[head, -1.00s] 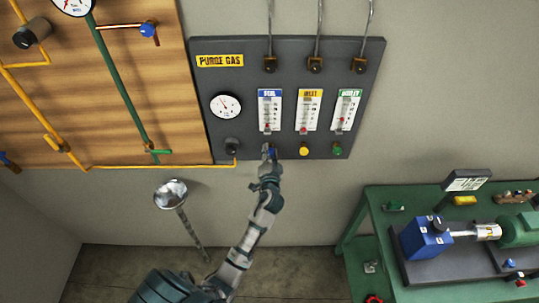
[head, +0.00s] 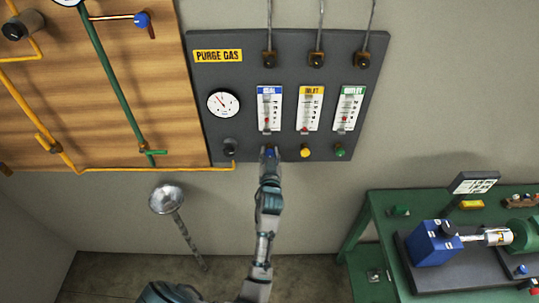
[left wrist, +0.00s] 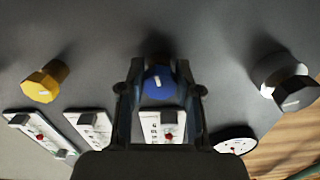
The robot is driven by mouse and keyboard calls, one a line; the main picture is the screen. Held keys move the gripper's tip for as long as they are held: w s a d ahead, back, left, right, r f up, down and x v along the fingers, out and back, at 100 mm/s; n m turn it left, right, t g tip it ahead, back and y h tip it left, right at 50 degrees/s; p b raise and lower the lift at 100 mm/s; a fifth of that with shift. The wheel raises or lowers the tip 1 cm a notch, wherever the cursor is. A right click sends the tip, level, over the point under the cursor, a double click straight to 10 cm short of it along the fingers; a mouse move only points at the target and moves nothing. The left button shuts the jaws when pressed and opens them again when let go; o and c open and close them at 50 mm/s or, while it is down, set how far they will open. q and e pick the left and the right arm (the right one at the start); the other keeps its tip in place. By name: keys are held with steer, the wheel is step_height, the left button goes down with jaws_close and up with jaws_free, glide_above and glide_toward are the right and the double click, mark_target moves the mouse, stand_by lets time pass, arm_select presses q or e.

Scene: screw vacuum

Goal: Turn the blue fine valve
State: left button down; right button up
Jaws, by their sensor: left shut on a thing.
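The blue fine valve (left wrist: 160,82) is a faceted blue knob with a white mark, seen in the left wrist view between the two dark fingers of my left gripper (left wrist: 160,90). The gripper is shut on it. In the head view my left gripper (head: 270,156) reaches up to the lower edge of the dark purge gas panel (head: 220,75), and only a bit of the blue knob shows. Above the knob is the blue-labelled flow meter (head: 269,108). My right gripper is not seen.
A yellow knob (head: 305,151) and a green knob (head: 340,151) sit to the right of the blue one. A black knob (head: 229,147) and a round gauge (head: 223,103) are to the left. A green bench (head: 380,210) stands at lower right, and a metal funnel-like stand (head: 167,199) at lower left.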

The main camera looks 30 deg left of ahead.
arm_select(q)
steer(key=shift+f, duration=0.3)
steer(key=c, duration=0.8)
jaws_free()
steer(key=shift+r, duration=0.15)
steer(key=shift+d, duration=0.1)
steer(key=v, duration=0.7)
steer(key=shift+s+d, duration=0.15)
steer(key=shift+d, duration=0.1)
steer(key=shift+a, duration=0.1)
